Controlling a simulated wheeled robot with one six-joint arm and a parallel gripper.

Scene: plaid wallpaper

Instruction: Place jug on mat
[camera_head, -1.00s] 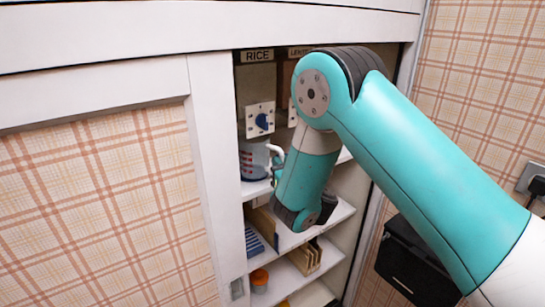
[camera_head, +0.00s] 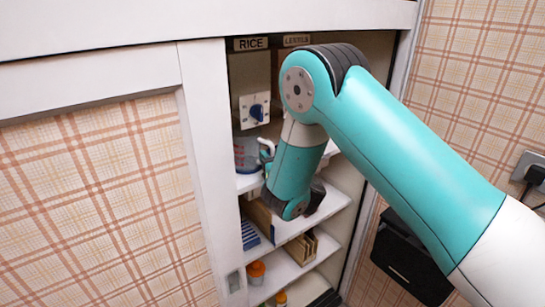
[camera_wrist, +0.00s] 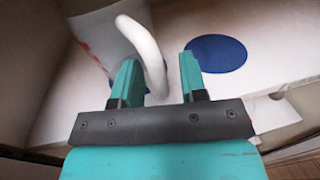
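The jug (camera_head: 246,155), clear with red markings, stands on a cupboard shelf in the head view, partly hidden by my arm. In the wrist view the jug body (camera_wrist: 100,35) is at the upper left, and its white curved handle (camera_wrist: 147,50) comes down between my two fingers. My gripper (camera_wrist: 160,75) is open around the handle, with a gap on the right finger's side. A flat dark blue disc, seemingly the mat (camera_wrist: 217,54), lies on the white shelf right of the handle. A bit of blue also shows near the left finger.
The cupboard's white upright (camera_head: 208,150) is close left of my arm. A dial plate (camera_head: 254,110) is above the jug, under the RICE label (camera_head: 251,44). Lower shelves hold a blue item (camera_head: 250,235), wooden slats (camera_head: 300,247) and an orange-lidded jar (camera_head: 256,272).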

